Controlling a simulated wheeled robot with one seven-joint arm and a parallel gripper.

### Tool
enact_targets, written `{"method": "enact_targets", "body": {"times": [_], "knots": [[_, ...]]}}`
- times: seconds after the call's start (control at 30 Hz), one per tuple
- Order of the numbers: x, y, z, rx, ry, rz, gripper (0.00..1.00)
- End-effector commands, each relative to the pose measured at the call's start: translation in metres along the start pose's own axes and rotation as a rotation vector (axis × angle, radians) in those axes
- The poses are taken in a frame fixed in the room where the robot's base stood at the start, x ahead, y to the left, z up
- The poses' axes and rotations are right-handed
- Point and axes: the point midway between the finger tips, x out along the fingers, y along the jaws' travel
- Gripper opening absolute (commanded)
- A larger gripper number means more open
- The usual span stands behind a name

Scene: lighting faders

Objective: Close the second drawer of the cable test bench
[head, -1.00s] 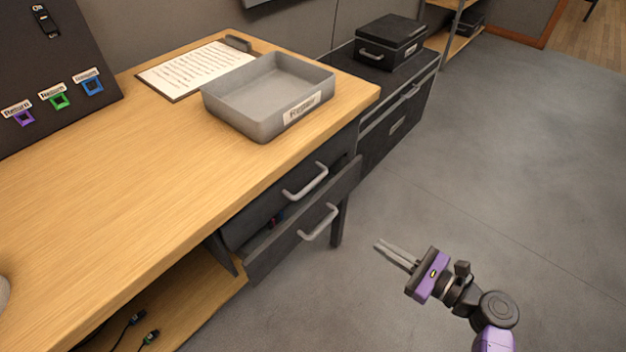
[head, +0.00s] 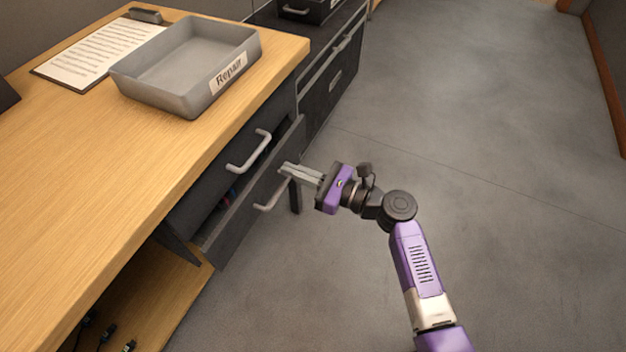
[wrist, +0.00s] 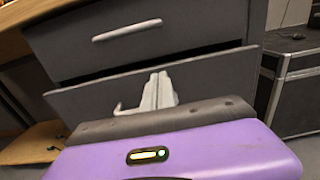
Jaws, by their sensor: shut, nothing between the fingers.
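The cable test bench (head: 150,150) has a wooden top and two dark drawers on its right side. The upper drawer (head: 222,183) looks shut. The second drawer (head: 240,222) below it stands partly out, with some of its contents showing in the gap; its front also shows in the wrist view (wrist: 215,82). Its grey handle (head: 272,196) is partly behind my fingers. My gripper (head: 284,169) is shut and empty, its fingertips pointing at the drawer front near the handle. In the wrist view the fingers (wrist: 157,84) overlap the drawer front. I cannot tell whether they touch it.
A grey tray labelled Repair (head: 185,65) and a clipboard (head: 95,55) lie on the bench top. Dark cases (head: 330,80) stand beyond the bench. An open wooden shelf (head: 150,300) with cables is below left. The floor (head: 480,150) to the right is clear.

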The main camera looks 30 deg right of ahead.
Motion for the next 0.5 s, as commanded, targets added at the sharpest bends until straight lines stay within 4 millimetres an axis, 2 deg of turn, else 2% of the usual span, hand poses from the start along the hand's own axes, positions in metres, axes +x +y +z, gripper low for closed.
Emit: {"method": "enact_targets", "body": {"times": [0.1,0.2,0.5], "knots": [[0.015,0.0,-0.001,-0.002,-0.001,0.002,0.0],[0.021,0.001,-0.001,0.0,0.0,0.002,0.0],[0.025,0.001,0.0,0.0,0.001,0.001,0.0]]}}
